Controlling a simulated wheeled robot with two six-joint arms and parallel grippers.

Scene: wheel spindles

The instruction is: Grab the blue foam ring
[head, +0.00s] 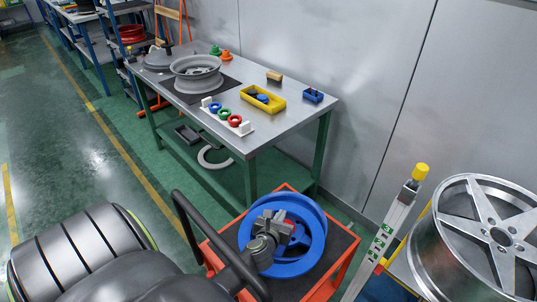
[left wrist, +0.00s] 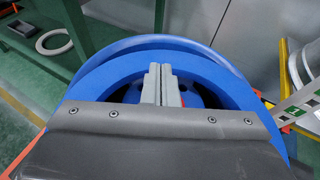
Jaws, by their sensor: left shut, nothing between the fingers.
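A small blue ring (head: 214,107) sits on a white rack (head: 205,102) on the workbench, beside a green ring (head: 224,113) and a red ring (head: 235,120). I cannot tell whether it is foam. My left gripper (head: 297,233) is far from it, over a large blue wheel-like rim (head: 317,238) on an orange-framed cart. In the left wrist view the fingers (left wrist: 160,70) are shut and empty, in front of the blue rim's (left wrist: 97,83) opening. I cannot tell whether they touch it. My right gripper is not in view.
The workbench (head: 270,130) also holds a grey wheel rim (head: 196,75), a yellow tray (head: 270,104) and a small blue bin (head: 313,96). A silver spoked wheel (head: 440,255) stands at the right, beside a post with a yellow cap (head: 420,172). Green floor lies open at the left.

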